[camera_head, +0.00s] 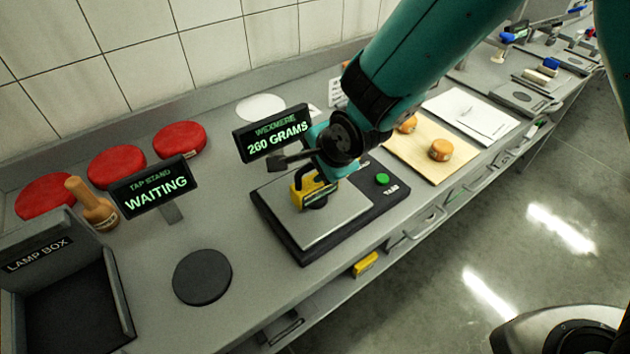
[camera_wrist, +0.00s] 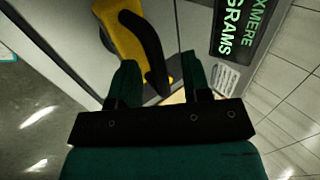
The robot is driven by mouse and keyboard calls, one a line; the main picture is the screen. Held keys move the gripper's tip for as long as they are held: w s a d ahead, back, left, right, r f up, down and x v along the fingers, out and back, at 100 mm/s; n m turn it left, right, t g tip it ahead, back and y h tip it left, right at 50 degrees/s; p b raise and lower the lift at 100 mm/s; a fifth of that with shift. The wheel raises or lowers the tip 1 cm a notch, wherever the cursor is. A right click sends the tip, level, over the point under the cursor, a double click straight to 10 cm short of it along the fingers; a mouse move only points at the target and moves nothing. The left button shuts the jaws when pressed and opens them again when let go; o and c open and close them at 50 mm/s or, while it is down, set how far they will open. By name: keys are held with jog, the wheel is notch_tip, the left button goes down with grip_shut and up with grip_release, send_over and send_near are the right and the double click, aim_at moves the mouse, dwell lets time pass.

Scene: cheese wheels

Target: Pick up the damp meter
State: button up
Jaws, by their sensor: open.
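The damp meter, seen as a yellow device (camera_head: 303,194) with black parts, sits on the grey plate of the scale (camera_head: 338,222). In the wrist view the yellow body (camera_wrist: 124,35) shows at the top, and its curved black part reaches down between the fingertips. My gripper (camera_head: 322,168) is at the device, over the scale, and partly covers it. In the wrist view my gripper (camera_wrist: 158,72) has its two green fingers apart, with a gap between them. I cannot tell whether a finger touches the device.
The scale's display (camera_head: 275,133) reads 260 GRAMS and stands close behind my gripper. A WAITING sign (camera_head: 152,187), a black disc (camera_head: 202,277) and a lamp box (camera_head: 70,290) are to the left. A board (camera_head: 412,160) with orange cheeses is right.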

jog(key=shift+w+a+f, duration=0.15)
jog(key=shift+w+f, duration=0.1)
jog(key=shift+f, duration=0.25)
grip_shut()
jog(key=shift+r, duration=0.15)
